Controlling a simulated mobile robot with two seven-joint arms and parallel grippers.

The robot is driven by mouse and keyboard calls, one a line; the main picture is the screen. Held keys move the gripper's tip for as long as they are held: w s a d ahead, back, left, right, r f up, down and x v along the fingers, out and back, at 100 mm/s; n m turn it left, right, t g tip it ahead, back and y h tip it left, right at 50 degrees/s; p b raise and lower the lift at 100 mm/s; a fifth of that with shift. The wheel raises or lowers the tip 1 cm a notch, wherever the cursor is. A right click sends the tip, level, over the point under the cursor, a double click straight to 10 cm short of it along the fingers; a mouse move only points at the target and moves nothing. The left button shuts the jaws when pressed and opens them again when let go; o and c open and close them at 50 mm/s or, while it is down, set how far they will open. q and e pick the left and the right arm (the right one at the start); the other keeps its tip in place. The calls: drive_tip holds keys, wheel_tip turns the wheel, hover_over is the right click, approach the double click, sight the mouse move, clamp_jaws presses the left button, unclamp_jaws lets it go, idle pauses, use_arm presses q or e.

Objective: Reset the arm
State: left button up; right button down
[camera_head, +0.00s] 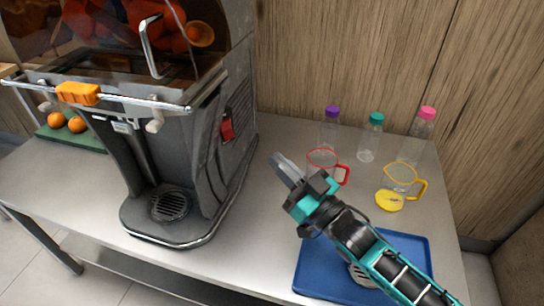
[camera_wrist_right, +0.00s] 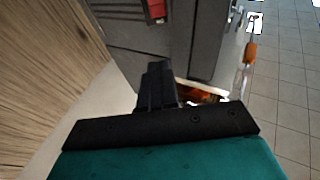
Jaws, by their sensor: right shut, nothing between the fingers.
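My right gripper (camera_head: 286,170) is in the head view, reaching in from the lower right over the table. Its fingers are shut with nothing between them. They point up and left, toward the gap between the juicer and the red-rimmed jug. In the right wrist view its dark fingers (camera_wrist_right: 158,86) are together, with the grey juicer side (camera_wrist_right: 125,30) beyond them. The grey juicer (camera_head: 190,150) stands on the left of the table. My left gripper is not in view.
A red-handled jug (camera_head: 322,158) is just beyond my right gripper. A yellow-handled jug (camera_head: 400,178) stands to its right. Bottles with purple (camera_head: 331,112), teal (camera_head: 376,118) and pink (camera_head: 427,112) caps stand near the wall. A blue tray (camera_head: 312,276) lies under my right arm.

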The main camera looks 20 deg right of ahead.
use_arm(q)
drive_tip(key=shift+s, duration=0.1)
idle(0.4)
use_arm(e)
drive_tip(key=s+f+m+g+h+p, duration=0.1)
drive_tip(key=s+f+g+h, duration=0.1)
drive_tip(key=s+f, duration=0.3)
drive_tip(key=s+d+f+g+h+p, duration=0.1)
drive_tip(key=s+f+g+h+p, duration=0.1)
drive_tip(key=s+f, duration=0.3)
drive_tip(key=s+d+f+m+g+h+p, duration=0.1)
drive_tip(key=s+f+g+h+p, duration=0.1)
drive_tip(key=s+f+g+h, duration=0.1)
drive_tip(key=shift+s+f+m+g, duration=0.15)
drive_tip(key=shift+s+f+g, duration=0.3)
drive_tip(key=shift+f, duration=0.35)
drive_tip(key=shift+s+f+m+g, duration=0.15)
drive_tip(key=shift+s+f+g, duration=0.1)
drive_tip(key=shift+s+f, duration=0.4)
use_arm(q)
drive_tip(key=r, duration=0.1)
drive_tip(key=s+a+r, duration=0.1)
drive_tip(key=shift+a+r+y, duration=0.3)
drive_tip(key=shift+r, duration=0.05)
use_arm(e)
drive_tip(key=shift+w+f, duration=0.15)
drive_tip(key=shift+f, duration=0.05)
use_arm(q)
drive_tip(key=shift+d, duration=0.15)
